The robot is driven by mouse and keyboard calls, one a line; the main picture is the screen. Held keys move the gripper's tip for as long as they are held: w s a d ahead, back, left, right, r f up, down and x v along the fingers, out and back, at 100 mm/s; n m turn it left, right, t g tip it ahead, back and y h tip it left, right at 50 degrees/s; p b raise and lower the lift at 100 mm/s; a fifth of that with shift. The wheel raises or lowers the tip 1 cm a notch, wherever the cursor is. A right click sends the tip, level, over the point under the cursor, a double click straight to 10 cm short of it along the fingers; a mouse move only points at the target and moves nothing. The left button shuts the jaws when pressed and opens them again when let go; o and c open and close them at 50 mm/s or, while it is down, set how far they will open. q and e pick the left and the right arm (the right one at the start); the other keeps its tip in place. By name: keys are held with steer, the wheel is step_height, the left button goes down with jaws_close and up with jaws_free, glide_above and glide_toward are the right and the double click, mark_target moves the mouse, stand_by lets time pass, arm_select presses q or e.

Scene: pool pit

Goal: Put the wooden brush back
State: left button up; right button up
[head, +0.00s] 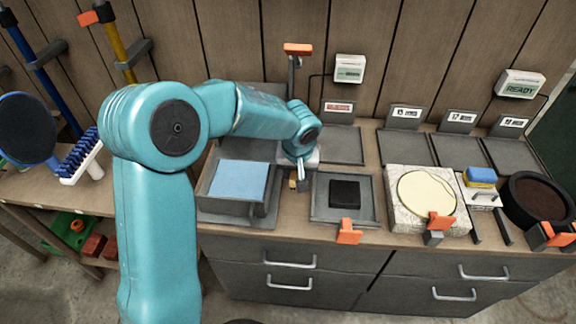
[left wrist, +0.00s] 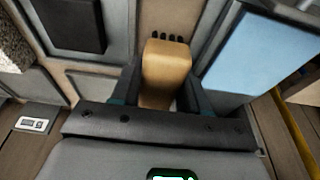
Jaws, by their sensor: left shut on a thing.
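My left gripper (head: 300,182) reaches down over the bench, between the tray with a blue pad and the tray with a black square. In the left wrist view, its two fingers (left wrist: 166,88) are shut on the wooden brush (left wrist: 166,70), a tan block with dark bristles at its far end. In the head view only a small tan bit of the brush (head: 293,184) shows below the gripper; the rest is hidden. I cannot tell whether the brush touches the bench. My right gripper is not in view.
The blue-pad tray (head: 225,207) is close on the left, the black-square tray (head: 322,207) close on the right. Farther right are a stone block with a cream disc (head: 427,193), a blue-and-yellow sponge (head: 481,176) and a dark round bowl (head: 512,207). Labelled plates line the back.

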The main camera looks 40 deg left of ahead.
mark_target(298, 195)
arm_select(q)
steer(key=shift+w+f, duration=0.15)
steer(key=shift+f, duration=0.25)
steer(key=shift+f+b, duration=1.9)
steer(key=shift+f, duration=1.15)
steer(key=shift+w, duration=0.1)
steer(key=shift+f+b, duration=0.65)
steer(key=shift+b, duration=0.05)
steer(key=o, duration=1.2)
steer(key=shift+o, duration=0.2)
steer(key=p+v, duration=0.1)
steer(key=v, duration=1.5)
steer(key=shift+p, duration=0.3)
steer(key=shift+a+r, duration=0.15)
steer(key=shift+r, duration=0.05)
